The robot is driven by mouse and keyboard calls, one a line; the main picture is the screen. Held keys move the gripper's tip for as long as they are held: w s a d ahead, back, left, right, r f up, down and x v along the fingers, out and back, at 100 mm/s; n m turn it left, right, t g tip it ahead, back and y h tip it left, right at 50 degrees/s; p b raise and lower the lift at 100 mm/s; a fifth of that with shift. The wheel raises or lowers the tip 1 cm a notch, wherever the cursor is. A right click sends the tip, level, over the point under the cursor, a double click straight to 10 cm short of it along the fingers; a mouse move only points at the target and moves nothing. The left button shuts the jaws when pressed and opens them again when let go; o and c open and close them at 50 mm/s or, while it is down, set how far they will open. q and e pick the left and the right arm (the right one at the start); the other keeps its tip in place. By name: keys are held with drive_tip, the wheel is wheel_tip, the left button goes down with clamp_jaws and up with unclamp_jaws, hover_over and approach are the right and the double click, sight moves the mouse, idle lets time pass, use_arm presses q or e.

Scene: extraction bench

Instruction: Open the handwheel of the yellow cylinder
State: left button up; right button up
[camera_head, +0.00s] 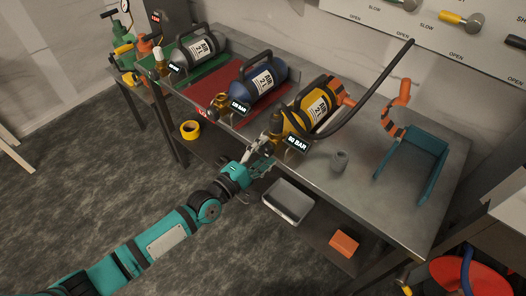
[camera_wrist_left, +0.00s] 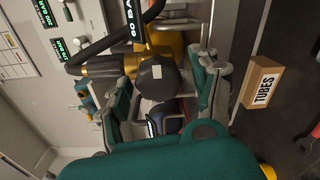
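The yellow cylinder (camera_head: 296,121) lies on the bench, its valve end toward the front edge beside a "60 BAR" display (camera_head: 297,143). My left gripper (camera_head: 266,147) is at that valve end. In the left wrist view, the dark, faceted handwheel (camera_wrist_left: 157,76) with a pale square at its centre sits between the two fingers of my left gripper (camera_wrist_left: 162,82). The fingers are apart, one on each side, with gaps visible. Brass valve parts (camera_wrist_left: 98,66) show beside the wheel. I cannot tell whether either fingertip touches it. My right gripper is not in view.
A blue cylinder (camera_head: 262,82) on a red mat and a grey cylinder (camera_head: 200,47) lie farther left. A black hose (camera_head: 385,82) arches over the bench. A box marked "TUBES" (camera_wrist_left: 262,82) is below.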

use_arm(q)
drive_tip(key=shift+r, duration=0.1)
drive_tip(key=v, duration=1.2)
idle(0.4)
drive_tip(key=a+f+m+g+y, duration=0.1)
drive_tip(key=a+f+m+y, duration=0.15)
drive_tip(key=f, duration=0.55)
drive_tip(key=a+f+m+g+y, duration=0.1)
drive_tip(key=a+f+m+y, duration=0.15)
drive_tip(key=f, duration=0.45)
drive_tip(key=s+a+f+m+g+y, duration=0.1)
drive_tip(key=s+a+f+m+g, duration=0.2)
drive_tip(key=f, duration=0.5)
drive_tip(key=s+a+f+y, duration=0.2)
drive_tip(key=s+a+f, duration=0.2)
drive_tip(key=f, duration=0.5)
drive_tip(key=s+f+m+g+y, duration=0.1)
drive_tip(key=s+f, duration=0.4)
drive_tip(key=s, duration=0.5)
drive_tip(key=s+f+m+g, duration=0.4)
drive_tip(key=s+f, duration=0.1)
drive_tip(key=s, duration=0.5)
drive_tip(key=s+f+m+g+y, duration=0.1)
drive_tip(key=s+f+m+g, duration=0.1)
drive_tip(key=s+f, duration=0.4)
drive_tip(key=s+g, duration=0.1)
drive_tip(key=s, duration=0.3)
drive_tip(key=shift+s+m+g+y, duration=0.3)
drive_tip(key=shift+m, duration=0.1)
drive_tip(key=shift+f, duration=0.1)
